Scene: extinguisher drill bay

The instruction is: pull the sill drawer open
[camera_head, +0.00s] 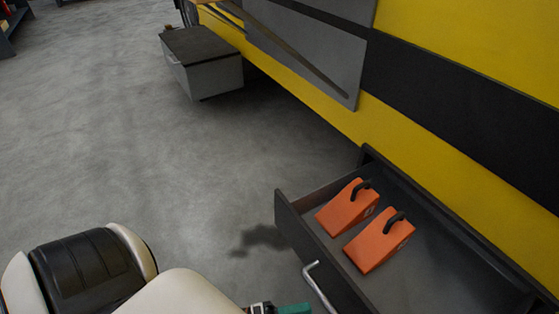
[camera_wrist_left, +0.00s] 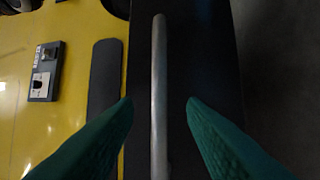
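The sill drawer (camera_head: 290,222) stands out from the yellow vehicle side in the head view, its inside visible. Two orange wedge blocks (camera_head: 347,207) with black handles lie in it. Its silver bar handle (camera_head: 318,287) is on the dark front. In the left wrist view the handle (camera_wrist_left: 159,70) runs up the middle, in front of the dark drawer front (camera_wrist_left: 205,50). My left gripper (camera_head: 292,308) has green fingers, partly cut off by the head view's bottom edge. In the wrist view the gripper (camera_wrist_left: 160,102) is open, one finger on each side of the handle, with gaps. My right gripper is not in view.
The yellow vehicle side (camera_head: 455,125) rises behind the drawer. A grey box (camera_head: 205,65) juts from it at the upper left. The grey floor (camera_head: 130,140) to the left is clear. A dark shelf (camera_head: 8,30) stands at the far upper left.

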